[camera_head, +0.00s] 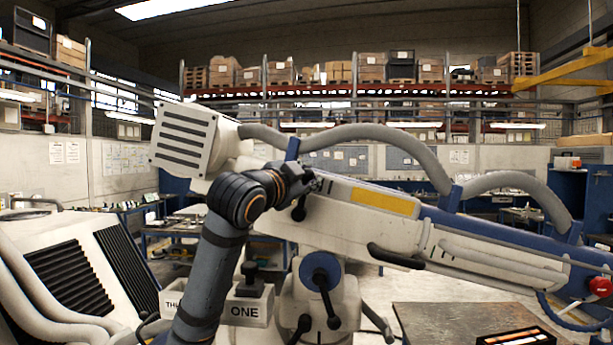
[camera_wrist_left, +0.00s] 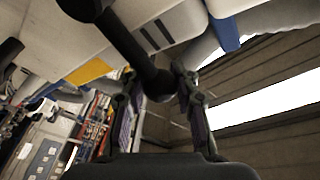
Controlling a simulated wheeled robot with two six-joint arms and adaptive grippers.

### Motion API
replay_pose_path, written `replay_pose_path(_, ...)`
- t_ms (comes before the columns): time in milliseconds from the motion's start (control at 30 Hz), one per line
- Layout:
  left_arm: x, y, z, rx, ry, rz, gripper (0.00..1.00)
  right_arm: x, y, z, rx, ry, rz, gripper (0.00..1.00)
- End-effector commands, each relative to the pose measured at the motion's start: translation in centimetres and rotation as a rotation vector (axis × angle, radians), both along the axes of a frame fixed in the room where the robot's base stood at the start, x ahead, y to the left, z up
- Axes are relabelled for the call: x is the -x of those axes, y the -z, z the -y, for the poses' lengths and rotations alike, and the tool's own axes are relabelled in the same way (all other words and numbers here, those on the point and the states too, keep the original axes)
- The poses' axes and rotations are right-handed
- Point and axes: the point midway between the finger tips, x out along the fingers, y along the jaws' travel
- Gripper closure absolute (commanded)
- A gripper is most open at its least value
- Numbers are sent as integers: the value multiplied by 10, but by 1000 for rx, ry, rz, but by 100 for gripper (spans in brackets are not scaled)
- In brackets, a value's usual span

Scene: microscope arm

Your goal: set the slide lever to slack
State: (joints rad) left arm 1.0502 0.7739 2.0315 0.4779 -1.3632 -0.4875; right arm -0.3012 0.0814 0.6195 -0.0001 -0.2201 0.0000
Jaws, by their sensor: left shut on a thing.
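A white microscope arm (camera_head: 350,215) slopes down from upper left to lower right in the head view. A black lever (camera_wrist_left: 125,45) with a round knob shows on its white housing in the left wrist view. I take it for the slide lever; no slack mark is readable. Two dark bars (camera_wrist_left: 152,37) are on the housing beside it. My left gripper (camera_head: 308,182) is at the arm's upper side. In the left wrist view my left gripper (camera_wrist_left: 160,88) is shut on the lever's knob end. My right gripper is not in view.
A blue hub (camera_head: 319,268) with a black handle is below the arm. A black bar handle (camera_head: 395,257) juts from the arm's side. A grey hose (camera_head: 375,133) runs above it. A box marked ONE (camera_head: 246,311) and a dark table (camera_head: 455,325) are in front.

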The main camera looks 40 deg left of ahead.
Motion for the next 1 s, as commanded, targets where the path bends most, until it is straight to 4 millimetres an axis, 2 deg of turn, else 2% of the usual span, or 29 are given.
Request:
replay_pose_path(67, 0, -1, 1, -1, 4, 3, 100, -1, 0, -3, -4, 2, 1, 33)
replay_pose_path(100, 0, -1, 1, -1, 4, 3, 67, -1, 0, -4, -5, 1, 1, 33)
replay_pose_path(267, 0, 0, 1, 0, 2, 2, 46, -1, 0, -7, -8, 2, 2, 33)
replay_pose_path(633, 5, 0, 0, -2, -2, 1, 46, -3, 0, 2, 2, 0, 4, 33)
replay_pose_path(1000, 55, 5, 7, -8, -9, 2, 46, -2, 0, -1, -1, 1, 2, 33)
